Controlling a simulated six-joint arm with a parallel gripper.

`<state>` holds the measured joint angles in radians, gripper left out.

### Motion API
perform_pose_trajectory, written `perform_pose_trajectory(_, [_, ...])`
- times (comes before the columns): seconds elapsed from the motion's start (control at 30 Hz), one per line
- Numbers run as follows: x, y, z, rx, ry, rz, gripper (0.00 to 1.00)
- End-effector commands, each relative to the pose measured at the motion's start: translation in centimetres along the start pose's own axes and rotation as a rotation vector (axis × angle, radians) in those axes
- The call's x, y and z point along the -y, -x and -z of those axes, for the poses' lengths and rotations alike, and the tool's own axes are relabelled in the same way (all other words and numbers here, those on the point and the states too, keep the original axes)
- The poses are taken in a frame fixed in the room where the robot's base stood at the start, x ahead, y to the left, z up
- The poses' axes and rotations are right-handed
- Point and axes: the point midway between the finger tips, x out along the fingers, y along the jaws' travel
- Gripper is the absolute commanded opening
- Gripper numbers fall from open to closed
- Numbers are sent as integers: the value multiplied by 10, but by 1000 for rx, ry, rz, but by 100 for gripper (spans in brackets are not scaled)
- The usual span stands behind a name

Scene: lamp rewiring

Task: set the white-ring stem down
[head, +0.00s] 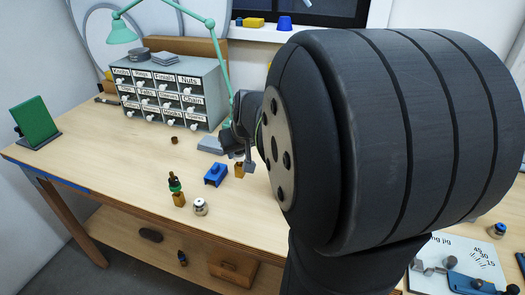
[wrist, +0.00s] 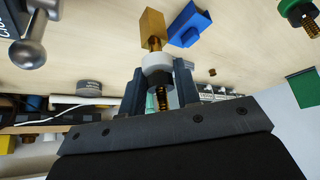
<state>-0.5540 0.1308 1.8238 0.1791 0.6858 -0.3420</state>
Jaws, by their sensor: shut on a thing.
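My gripper (wrist: 160,88) is shut on the white-ring stem, its fingers on either side of the white ring (wrist: 157,63). The stem's threaded brass rod (wrist: 162,97) runs down between the fingers in the wrist view. A brass block (wrist: 153,26) is at the stem's other end, in line with it. In the head view this block (head: 240,171) is just below my gripper (head: 243,152), close to the bench top. I cannot tell whether it touches the bench. My arm hides much of the stem there.
A blue block (head: 215,174) lies close to the left of the brass block. A green-ring stem (head: 175,184) stands upright front left, beside a small silver jar (head: 200,207). A drawer cabinet (head: 170,92) stands behind. The bench's left part is mostly clear.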

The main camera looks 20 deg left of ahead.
Motion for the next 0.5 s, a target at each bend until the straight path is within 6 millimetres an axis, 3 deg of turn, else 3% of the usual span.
perform_pose_trajectory(0.5, [-1, -49, -28, -2, 0, -2, 0])
